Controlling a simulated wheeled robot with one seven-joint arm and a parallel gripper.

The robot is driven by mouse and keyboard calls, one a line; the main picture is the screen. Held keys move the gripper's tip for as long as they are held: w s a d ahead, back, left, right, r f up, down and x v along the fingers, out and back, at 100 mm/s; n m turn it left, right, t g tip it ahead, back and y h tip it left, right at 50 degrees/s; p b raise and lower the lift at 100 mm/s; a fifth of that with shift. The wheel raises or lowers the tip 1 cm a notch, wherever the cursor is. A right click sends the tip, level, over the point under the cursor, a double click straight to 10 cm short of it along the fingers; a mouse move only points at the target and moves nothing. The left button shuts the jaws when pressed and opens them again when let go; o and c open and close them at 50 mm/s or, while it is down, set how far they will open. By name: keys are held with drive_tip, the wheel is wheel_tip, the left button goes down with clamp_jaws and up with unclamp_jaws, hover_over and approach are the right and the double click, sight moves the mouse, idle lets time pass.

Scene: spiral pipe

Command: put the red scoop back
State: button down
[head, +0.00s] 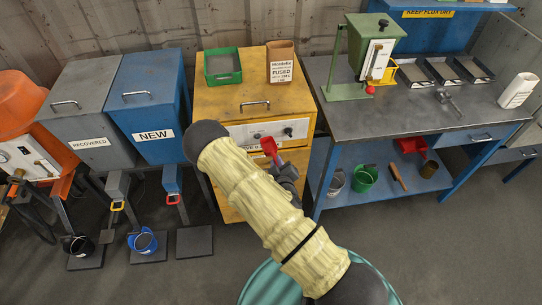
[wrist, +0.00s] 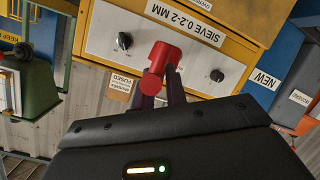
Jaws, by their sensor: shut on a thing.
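The yellow sieve cabinet (head: 228,104) carries a green tray (head: 222,66) and a brown "fused" container (head: 281,62). Left stand a blue "NEW" bin (head: 150,95) and a grey "RECOVERED" bin (head: 85,115). Right, a workbench (head: 440,110) has a red container (head: 411,146) and buckets on its lower shelf.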

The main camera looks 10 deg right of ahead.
wheel_tip(320, 180, up, 14)
drive_tip(key=d+p, duration=0.1)
drive_tip(key=p, duration=1.2)
drive_tip(key=shift+d+r+y, duration=0.15)
drive_tip(key=shift+d+y, duration=0.25)
